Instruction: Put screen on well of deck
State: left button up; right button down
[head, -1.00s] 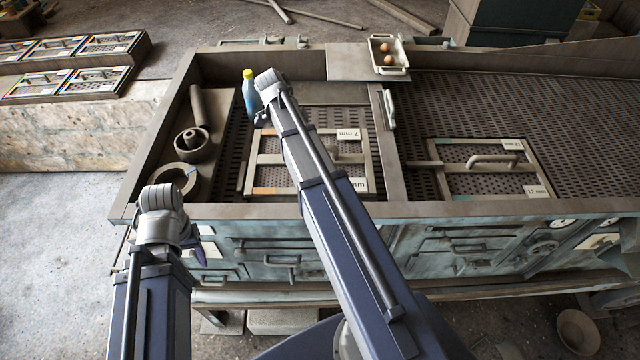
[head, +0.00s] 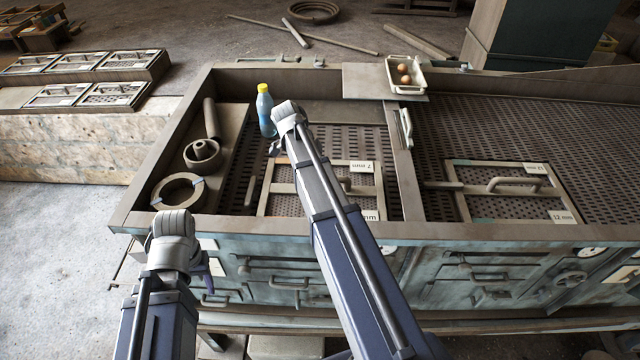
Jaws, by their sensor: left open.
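A framed screen (head: 283,205) tagged 7 mm, with a bar handle, lies in the left bay of the deck, partly hidden by my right arm. A second framed screen (head: 478,207) tagged 12 mm, also with a handle, lies on the right perforated deck (head: 590,150). I cannot tell which part is the well. My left gripper (head: 203,268) is open in front of the deck's front wall at lower left, mostly hidden by its wrist and apart from both screens. My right gripper (head: 276,148) is over the left bay, near the bottle, mostly hidden behind its wrist.
A blue bottle with a yellow cap (head: 265,110) stands in the left bay. A ring (head: 178,192), a round part (head: 202,155) and a tube (head: 211,118) lie at its left. Several framed screens (head: 85,65) rest at far left.

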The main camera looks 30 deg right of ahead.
jog(key=shift+f+b, duration=1.45)
jog(key=shift+f, duration=0.25)
jog(key=shift+f, duration=0.2)
jog(key=c, duration=0.7)
grip_release()
jog(key=shift+r, duration=0.15)
jog(key=shift+w+a+r+p, duration=0.15)
jog(key=shift+a+r+p, duration=0.05)
jog(key=shift+r+p, duration=0.5)
jog(key=p+v, duration=0.9)
jog(key=v, duration=0.1)
jog(key=shift+a+r+p, duration=0.2)
jog(key=shift+r+p, duration=0.15)
